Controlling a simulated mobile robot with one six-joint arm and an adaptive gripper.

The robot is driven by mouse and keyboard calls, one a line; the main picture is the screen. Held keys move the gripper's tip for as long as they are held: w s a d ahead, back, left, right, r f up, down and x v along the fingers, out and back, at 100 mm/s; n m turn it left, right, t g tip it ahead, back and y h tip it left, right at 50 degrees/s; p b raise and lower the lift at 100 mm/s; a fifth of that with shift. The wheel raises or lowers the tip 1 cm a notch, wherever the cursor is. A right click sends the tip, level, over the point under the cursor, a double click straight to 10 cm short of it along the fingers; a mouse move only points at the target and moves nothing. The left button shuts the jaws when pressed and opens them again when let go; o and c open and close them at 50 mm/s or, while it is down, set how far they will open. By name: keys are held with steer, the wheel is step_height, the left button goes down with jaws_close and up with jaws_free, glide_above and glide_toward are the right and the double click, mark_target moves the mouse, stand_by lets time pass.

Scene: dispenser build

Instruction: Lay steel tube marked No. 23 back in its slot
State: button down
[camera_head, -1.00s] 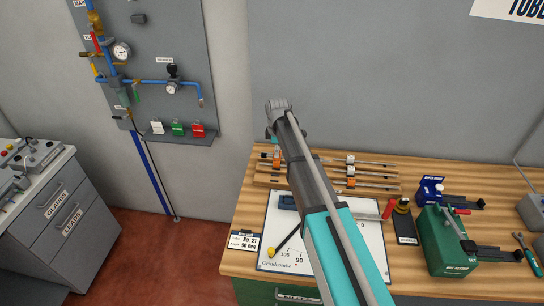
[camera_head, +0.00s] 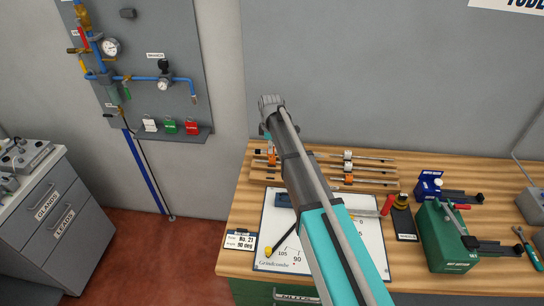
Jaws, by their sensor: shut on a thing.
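My arm reaches from the bottom right up across the bench, and its grey wrist end (camera_head: 271,104) shows above the rack. A wooden rack (camera_head: 392,188) with several thin steel tubes (camera_head: 376,161) lies at the back of the bench. White and orange pieces (camera_head: 348,167) show along the tubes. The arm covers the middle of the rack. No mark No. 23 can be read, and I cannot tell which slot is empty.
A white board (camera_head: 372,240) with angle marks lies in front of the rack, partly under my arm. A card (camera_head: 240,240) reading No. 21, 90 deg is at its left. A green device (camera_head: 440,235) and a blue one (camera_head: 430,184) stand right on the wooden bench (camera_head: 500,280).

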steer(key=shift+f, duration=0.25)
steer(key=shift+f+b, duration=1.8)
steer(key=shift+b, duration=0.15)
steer(key=shift+f, duration=0.1)
steer(key=shift+f+b, duration=2.95)
steer(key=shift+b, duration=0.1)
steer(key=shift+f+b, duration=0.9)
steer(key=shift+c, duration=2.1)
jaws_free()
steer(key=shift+o, duration=0.4)
steer(key=shift+r, duration=0.15)
steer(key=shift+r+p, duration=3.4)
steer(key=shift+p, duration=0.15)
